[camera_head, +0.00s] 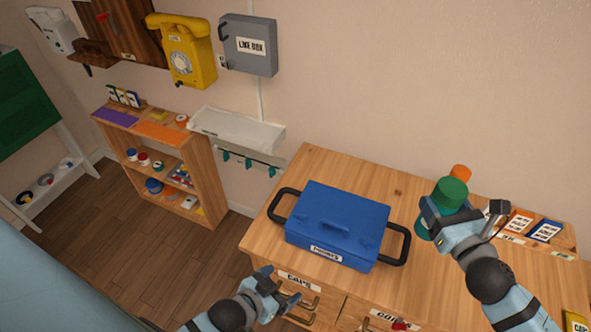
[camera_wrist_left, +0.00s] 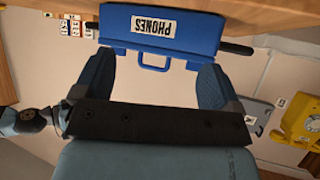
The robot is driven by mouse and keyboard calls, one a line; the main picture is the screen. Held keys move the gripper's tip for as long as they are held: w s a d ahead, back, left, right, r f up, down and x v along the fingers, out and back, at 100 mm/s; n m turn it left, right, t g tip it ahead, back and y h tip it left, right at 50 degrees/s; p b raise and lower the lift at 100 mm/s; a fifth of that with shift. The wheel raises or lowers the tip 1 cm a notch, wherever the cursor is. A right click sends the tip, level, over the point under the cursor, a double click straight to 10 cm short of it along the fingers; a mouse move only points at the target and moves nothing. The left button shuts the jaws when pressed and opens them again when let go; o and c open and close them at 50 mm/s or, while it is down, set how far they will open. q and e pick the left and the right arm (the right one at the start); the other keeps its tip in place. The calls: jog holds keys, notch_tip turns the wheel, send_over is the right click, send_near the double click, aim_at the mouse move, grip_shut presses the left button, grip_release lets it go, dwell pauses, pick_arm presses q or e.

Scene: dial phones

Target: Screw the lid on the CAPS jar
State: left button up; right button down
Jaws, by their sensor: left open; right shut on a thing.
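My left gripper (camera_head: 277,291) is open and empty in front of the bench, by the drawer labelled CAPS (camera_head: 298,280). Its spread fingers also show in the left wrist view (camera_wrist_left: 155,78).
A blue PHONES case (camera_head: 337,222) with black side handles sits on the bench between the grippers. A card tray (camera_head: 528,229) is to the right. A yellow phone (camera_head: 184,50) and grey LINE BOX (camera_head: 248,46) hang on the wall.

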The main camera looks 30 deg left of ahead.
pick_arm(q)
jog(key=shift+s+a+f, duration=0.3)
jog(key=shift+s+f, duration=0.15)
jog(key=shift+s, duration=0.3)
pick_arm(e)
jog(key=shift+w+d+f+b, duration=0.15)
jog(key=shift+d+f+b, duration=0.05)
jog(key=shift+d+b, duration=0.15)
pick_arm(q)
notch_tip(320, 180, down, 15)
jog(key=w+d+n+b, duration=0.1)
jog(key=b, duration=1.6)
jog(key=shift+d+r+g+b, duration=0.15)
jog(key=shift+d+g+b, duration=0.05)
jog(key=shift+g+b, duration=0.2)
pick_arm(e)
jog(key=w+d+m+t+h, duration=0.2)
jog(key=d+h, duration=0.2)
jog(key=d, duration=1)
jog(key=w+d+f+m+t+h, duration=0.1)
jog(key=d+m+h, duration=0.2)
jog(key=d, duration=1.2)
jog(key=shift+w+d+m+t+h, duration=0.3)
jog(key=shift+w+t+h, duration=0.05)
jog(key=shift+t+h, duration=0.05)
jog(key=shift+f, duration=0.15)
